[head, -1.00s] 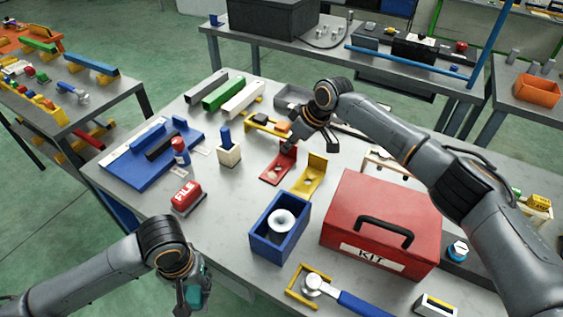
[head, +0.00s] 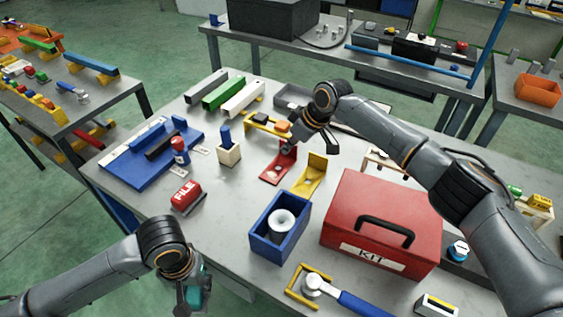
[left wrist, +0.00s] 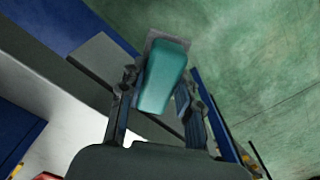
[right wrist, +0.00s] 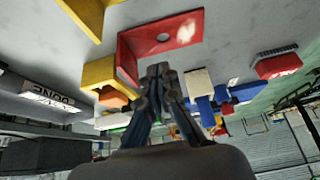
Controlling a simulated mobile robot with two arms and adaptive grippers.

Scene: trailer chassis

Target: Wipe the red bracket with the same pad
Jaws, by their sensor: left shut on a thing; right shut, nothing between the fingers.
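The red bracket (head: 276,171) sits on the table, its flat plate with a round hole facing up. It also shows in the right wrist view (right wrist: 184,29). My right gripper (head: 291,146) is shut and empty at the bracket's upright flange; its fingertips (right wrist: 159,72) overlap the bracket's edge in the right wrist view, and I cannot tell whether they touch it. My left gripper (head: 190,296) is shut on a teal pad (left wrist: 163,78), held off the table's front left edge, well away from the bracket. The pad partly shows in the head view (head: 206,293).
A yellow bracket (head: 311,176) stands right of the red one. A blue bin (head: 264,243) with a white spool and a red KIT box (head: 388,205) are nearer. A red FILE block (head: 187,194) and a wooden block (head: 229,154) stand left. Bare tabletop lies between them.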

